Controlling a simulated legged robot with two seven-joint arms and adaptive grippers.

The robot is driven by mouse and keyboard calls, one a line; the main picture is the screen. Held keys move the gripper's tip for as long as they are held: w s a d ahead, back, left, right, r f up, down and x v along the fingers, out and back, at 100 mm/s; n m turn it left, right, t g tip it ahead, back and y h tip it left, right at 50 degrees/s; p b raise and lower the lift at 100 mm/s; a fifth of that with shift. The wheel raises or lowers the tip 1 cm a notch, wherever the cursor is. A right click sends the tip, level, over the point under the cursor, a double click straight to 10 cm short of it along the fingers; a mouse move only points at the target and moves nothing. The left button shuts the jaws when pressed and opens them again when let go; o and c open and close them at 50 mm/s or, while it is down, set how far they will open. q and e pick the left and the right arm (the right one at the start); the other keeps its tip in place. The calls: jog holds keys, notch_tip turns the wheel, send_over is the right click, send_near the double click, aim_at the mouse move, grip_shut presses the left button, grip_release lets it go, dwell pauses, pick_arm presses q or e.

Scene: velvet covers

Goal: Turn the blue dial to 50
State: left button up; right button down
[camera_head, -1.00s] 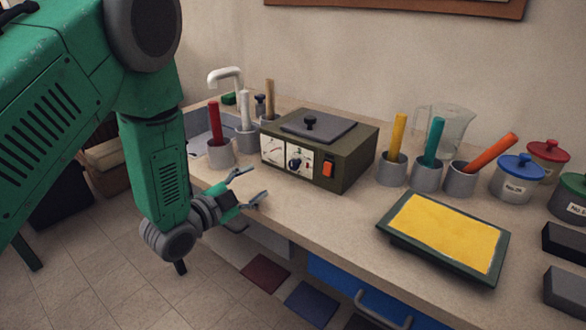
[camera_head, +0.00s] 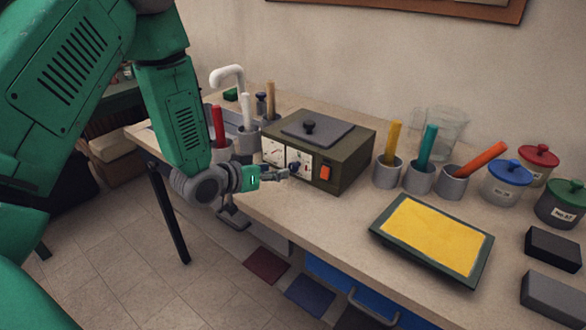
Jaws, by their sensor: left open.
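The blue dial (camera_head: 294,166) is a small dark blue knob on the white front panel of an olive-green box (camera_head: 342,170). The box stands on the counter and has a grey lid with a black knob. My left gripper (camera_head: 284,174) is open, with its fingertips close in front of the dial. I cannot tell whether they touch it. The gripper partly covers the lower part of the panel, and the dial's scale is too small to read. My right gripper is not in view.
An orange switch (camera_head: 325,173) sits right of the dial. A grey cup with a red stick (camera_head: 218,126) stands close behind my left arm. Cups with coloured sticks stand right of the box. A yellow-filled tray (camera_head: 435,235) lies at the counter's front.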

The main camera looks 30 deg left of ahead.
aim_at(292, 168)
pick_arm(q)
jog(key=x, duration=0.7)
jog(key=shift+w+d, duration=0.1)
jog(key=shift+d, duration=0.1)
jog(key=shift+a, duration=0.15)
jog(key=c, duration=0.4)
grip_shut()
